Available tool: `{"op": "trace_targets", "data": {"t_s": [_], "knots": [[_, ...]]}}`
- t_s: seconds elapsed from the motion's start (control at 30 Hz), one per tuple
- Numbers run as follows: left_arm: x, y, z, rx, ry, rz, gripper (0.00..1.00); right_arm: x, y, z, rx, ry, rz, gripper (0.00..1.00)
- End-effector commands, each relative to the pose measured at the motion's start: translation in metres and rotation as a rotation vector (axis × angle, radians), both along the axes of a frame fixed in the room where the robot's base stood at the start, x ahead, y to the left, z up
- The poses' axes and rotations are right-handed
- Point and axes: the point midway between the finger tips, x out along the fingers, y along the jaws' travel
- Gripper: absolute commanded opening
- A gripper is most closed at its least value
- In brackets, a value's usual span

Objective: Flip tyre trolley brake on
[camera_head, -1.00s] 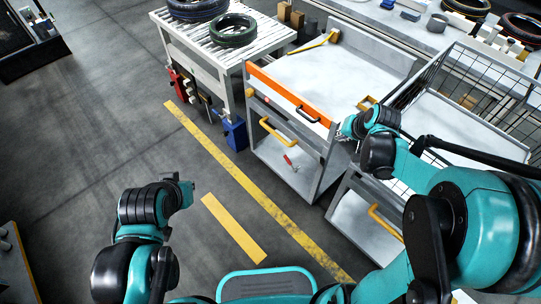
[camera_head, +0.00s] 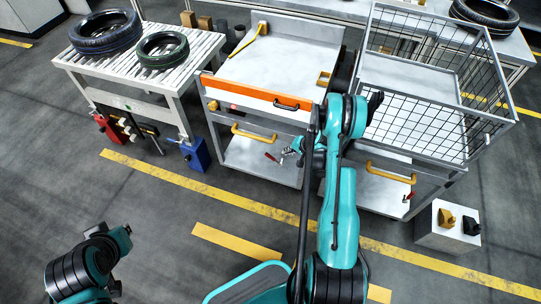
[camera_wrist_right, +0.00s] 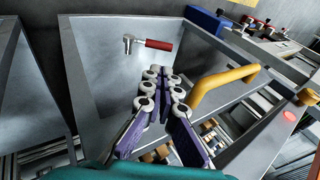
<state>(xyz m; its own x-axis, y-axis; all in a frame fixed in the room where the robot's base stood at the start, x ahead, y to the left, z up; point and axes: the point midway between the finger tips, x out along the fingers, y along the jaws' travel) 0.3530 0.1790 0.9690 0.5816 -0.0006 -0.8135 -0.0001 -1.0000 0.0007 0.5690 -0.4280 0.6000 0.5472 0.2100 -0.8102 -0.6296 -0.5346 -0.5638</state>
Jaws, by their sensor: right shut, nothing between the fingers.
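The brake lever with a red handle (camera_head: 271,157) sits low on the trolley with the orange front strip (camera_head: 262,97). In the right wrist view the red handle (camera_wrist_right: 158,45) points right from a metal pivot, beyond my fingertips. My right gripper (camera_head: 287,154) is beside the lever in the head view. In the wrist view its purple fingers (camera_wrist_right: 160,74) are shut and empty, and a visible gap separates them from the handle. My left gripper (camera_head: 122,232) is far off at the lower left; its fingers are not clear.
A yellow handle (camera_head: 253,134) sticks out near my right gripper; it looms close in the wrist view (camera_wrist_right: 222,85). A mesh-basket trolley (camera_head: 410,87) with another red lever (camera_head: 408,196) stands at right. A roller table (camera_head: 90,62) holds tyres. Floor in front is open.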

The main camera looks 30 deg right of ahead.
Motion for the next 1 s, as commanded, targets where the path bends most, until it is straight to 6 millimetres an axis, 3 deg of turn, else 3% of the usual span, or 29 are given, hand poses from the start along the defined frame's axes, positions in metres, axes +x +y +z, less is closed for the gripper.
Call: {"op": "trace_targets", "data": {"t_s": [0.17,0.6,1.0], "knots": [[0.000,0.000,0.002,0.000,0.000,0.000,0.00,0.014,0.007,-0.021,-0.001,0.000,0.004,0.00],[0.000,0.000,-0.033,0.000,0.000,0.000,0.00,0.063,0.025,-0.095,-0.002,0.001,0.003,0.00],[0.000,0.000,-0.041,0.000,0.000,0.000,0.00,0.075,0.029,-0.109,-0.002,0.000,0.002,0.00]]}}
